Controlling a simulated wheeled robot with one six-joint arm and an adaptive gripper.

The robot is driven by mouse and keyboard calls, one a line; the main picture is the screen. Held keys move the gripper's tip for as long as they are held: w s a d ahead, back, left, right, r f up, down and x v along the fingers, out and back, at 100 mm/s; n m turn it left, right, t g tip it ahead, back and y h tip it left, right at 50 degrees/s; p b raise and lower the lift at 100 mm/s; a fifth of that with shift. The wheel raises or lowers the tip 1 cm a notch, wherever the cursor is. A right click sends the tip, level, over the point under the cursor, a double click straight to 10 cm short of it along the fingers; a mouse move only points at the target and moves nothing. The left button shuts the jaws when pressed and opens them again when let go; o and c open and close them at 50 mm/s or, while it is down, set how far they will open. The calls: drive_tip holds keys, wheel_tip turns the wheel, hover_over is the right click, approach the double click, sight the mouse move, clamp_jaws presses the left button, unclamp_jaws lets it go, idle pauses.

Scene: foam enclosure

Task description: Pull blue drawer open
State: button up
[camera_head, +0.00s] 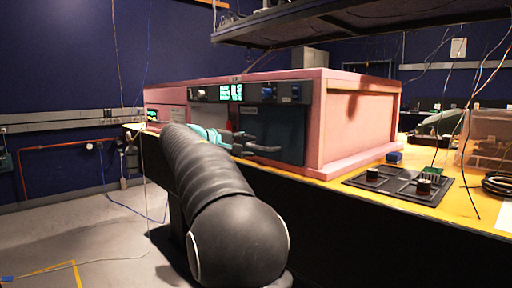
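The blue drawer (285,128) is a dark blue front panel in the pink foam enclosure (362,128), below a black control strip. The panel looks about flush with the enclosure front. My gripper (256,145) is in front of the panel's lower left part, at the end of my black arm. Dark finger-like parts show there, but they are small and partly merge with the dark panel. I cannot tell whether they touch it or hold a handle. My arm hides the area to the lower left of the panel.
The control strip (268,92) has a lit green display and knobs. The enclosure stands on a yellow table (410,190). A black panel with knobs (398,184) and a clear bin (485,140) are at right. A shelf (340,22) hangs above. Grey floor is open at left.

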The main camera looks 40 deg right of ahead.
sight(254, 146)
drive_tip(key=shift+x, duration=1.9)
drive_tip(key=shift+c, duration=0.2)
clamp_jaws()
